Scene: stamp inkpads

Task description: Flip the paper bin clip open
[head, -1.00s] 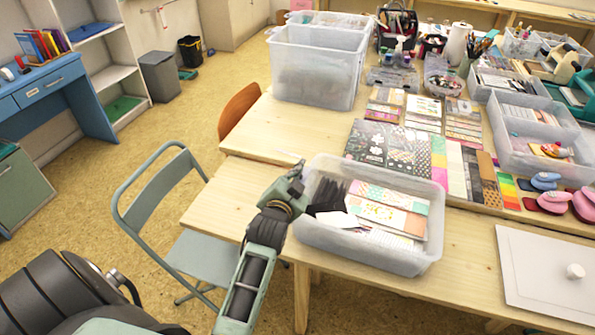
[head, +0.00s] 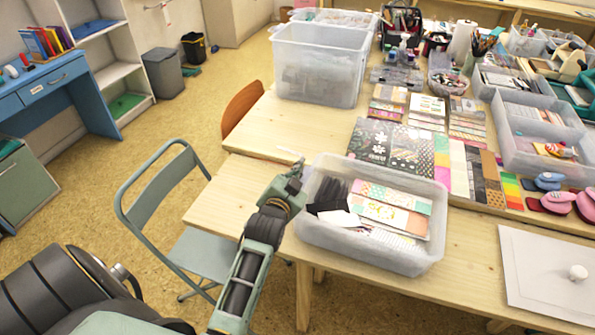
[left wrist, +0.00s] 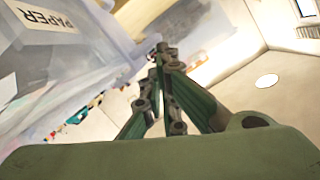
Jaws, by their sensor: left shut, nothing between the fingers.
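The paper bin (head: 330,240) is a clear plastic tub on the near wooden table, holding patterned papers and dark sheets. In the left wrist view its PAPER label (left wrist: 45,20) shows at the upper left, on the translucent wall. My left gripper (head: 296,172) is just off the bin's left end, near its far left corner, close to rim height. In the left wrist view the fingers (left wrist: 161,56) come together at the tips and hold nothing. The bin's clip is too small or hidden to make out. I cannot tell whether the fingertips touch the bin. My right gripper is out of view.
A folding chair (head: 165,190) stands left of the table. Large clear tubs (head: 318,65) stand behind on the far table. Patterned sheets (head: 400,150) lie beyond the bin. A white board (head: 545,270) lies to the right. The table's left corner is bare.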

